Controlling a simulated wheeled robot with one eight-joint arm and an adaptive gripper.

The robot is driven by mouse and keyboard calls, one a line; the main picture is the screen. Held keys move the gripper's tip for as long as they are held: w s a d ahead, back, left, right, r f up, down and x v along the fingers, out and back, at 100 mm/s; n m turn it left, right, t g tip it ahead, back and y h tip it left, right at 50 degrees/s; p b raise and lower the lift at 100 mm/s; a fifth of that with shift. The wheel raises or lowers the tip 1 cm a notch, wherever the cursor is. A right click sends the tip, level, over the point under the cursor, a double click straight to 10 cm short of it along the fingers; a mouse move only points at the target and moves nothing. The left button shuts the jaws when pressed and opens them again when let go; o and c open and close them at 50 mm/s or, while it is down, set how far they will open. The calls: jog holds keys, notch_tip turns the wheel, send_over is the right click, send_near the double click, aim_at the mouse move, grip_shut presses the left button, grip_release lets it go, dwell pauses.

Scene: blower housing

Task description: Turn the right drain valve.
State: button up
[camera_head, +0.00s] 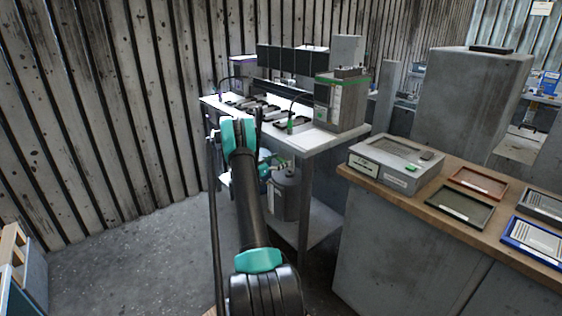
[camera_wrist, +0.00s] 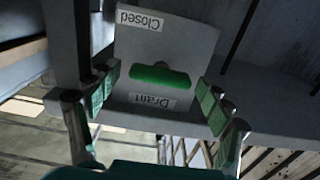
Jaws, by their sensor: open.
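In the wrist view, a green drain valve handle (camera_wrist: 160,77) lies crosswise on a grey plate (camera_wrist: 185,38). The plate bears upside-down labels, "Closed" (camera_wrist: 141,20) and "Drain" (camera_wrist: 152,101). My gripper (camera_wrist: 157,84) is open, its green-padded fingers on the left and right of the handle. It looks empty, with gaps to both ends of the handle; how far the fingertips are from the plate I cannot tell. Whether this is the right valve of a pair is not shown.
A grey tank (camera_head: 285,195) stands under the workbench beside my arm. A bench leg (camera_head: 304,205) is close to its right. A wooden-topped counter (camera_head: 440,205) with a grey box (camera_head: 397,160) and trays stands at the right. The floor (camera_head: 130,265) at the left is clear.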

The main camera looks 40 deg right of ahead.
jog(key=shift+d, duration=0.35)
jog(key=shift+c, duration=0.4)
jog(key=c, duration=1.1)
